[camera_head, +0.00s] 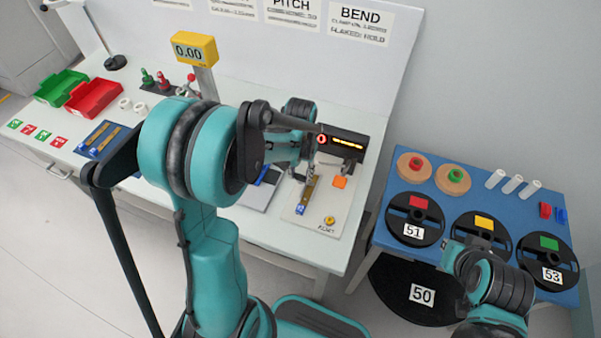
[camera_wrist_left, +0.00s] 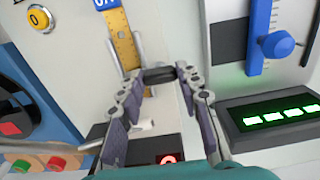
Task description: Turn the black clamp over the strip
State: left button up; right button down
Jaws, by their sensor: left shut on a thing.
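The brass strip (camera_head: 311,188) with a blue end tag lies on the pale bend station plate (camera_head: 330,203). It also shows in the left wrist view (camera_wrist_left: 122,45), running toward the fingers. My left gripper (camera_wrist_left: 161,74) is shut on the black clamp (camera_wrist_left: 159,76), a short dark bar between its fingertips, at the strip's inner end. Whether the clamp lies across the strip or beside it, I cannot tell. In the head view my left arm hides the clamp. My right gripper (camera_head: 453,257) is low at the right, over the reel table's edge; its fingers are unclear.
Behind the strip stands a black box (camera_head: 341,143) with a lit display. A blue slider (camera_wrist_left: 278,45) is nearby. The blue table (camera_head: 395,238) holds several reels.

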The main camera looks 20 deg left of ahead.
aim_at(300, 175)
pick_arm(q)
jog(key=o, duration=1.2)
jog(key=shift+c, duration=0.2)
notch_tip(300, 175, up, 12)
jog(key=s+d+t, duration=0.2)
jog(key=s+t, duration=0.1)
jog(key=s, duration=0.3)
jog(key=s+d+r+t, duration=0.1)
jog(key=s+d+t, duration=0.2)
jog(key=s, duration=0.3)
jog(key=shift+s+r+m+t, duration=0.2)
jog(key=shift+s+m+t, duration=0.1)
jog(key=shift+t, duration=0.3)
